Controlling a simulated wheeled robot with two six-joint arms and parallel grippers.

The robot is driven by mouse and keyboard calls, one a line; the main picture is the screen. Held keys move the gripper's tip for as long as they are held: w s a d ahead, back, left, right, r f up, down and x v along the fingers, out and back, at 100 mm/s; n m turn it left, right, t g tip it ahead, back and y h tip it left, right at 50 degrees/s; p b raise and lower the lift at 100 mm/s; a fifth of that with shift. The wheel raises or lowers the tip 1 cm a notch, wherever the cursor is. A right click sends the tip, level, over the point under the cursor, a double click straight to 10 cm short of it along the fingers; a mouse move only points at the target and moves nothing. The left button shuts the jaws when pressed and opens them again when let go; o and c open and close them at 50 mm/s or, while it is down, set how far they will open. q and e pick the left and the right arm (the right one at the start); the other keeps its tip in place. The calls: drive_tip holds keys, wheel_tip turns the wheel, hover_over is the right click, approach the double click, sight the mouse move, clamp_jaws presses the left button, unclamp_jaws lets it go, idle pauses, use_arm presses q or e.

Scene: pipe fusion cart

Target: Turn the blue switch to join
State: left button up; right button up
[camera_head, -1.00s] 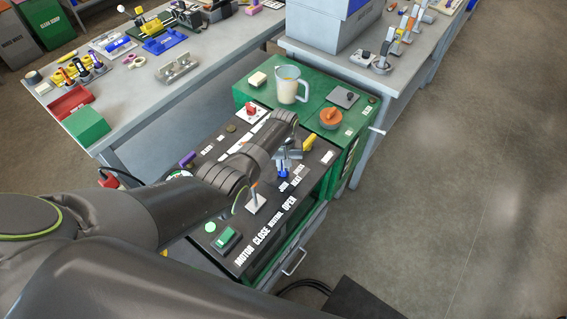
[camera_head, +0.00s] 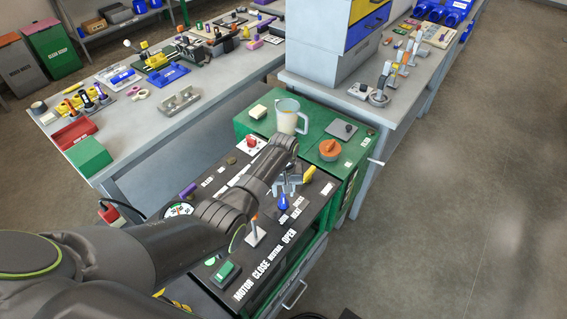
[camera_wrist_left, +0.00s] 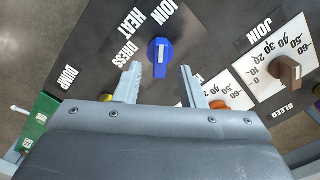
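The blue switch (camera_head: 283,203) is a knob on the black top panel of the green cart. My left gripper (camera_head: 287,188) is at the switch, its arm reaching in from the left. In the left wrist view, the blue switch (camera_wrist_left: 160,52) has a white line on its top and shows just past and between the two fingertips of my left gripper (camera_wrist_left: 161,68). The fingers are open with nothing between them. The labels JOIN, HEAT and DRESS curve around the switch's left side in that view. My right gripper is not in view.
A brown knob (camera_wrist_left: 287,70) with a number dial is right of the switch in the wrist view. A lever (camera_head: 255,232), a green rocker switch (camera_head: 226,272), a yellow handle (camera_head: 309,173) and a red knob (camera_head: 251,142) are also on the panel. A clear jug (camera_head: 289,116) stands behind.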

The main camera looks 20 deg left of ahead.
sight(283, 198)
use_arm(q)
wheel_tip(283, 198, up, 14)
drive_tip(key=b, duration=0.1)
drive_tip(key=shift+f, duration=0.1)
idle(0.6)
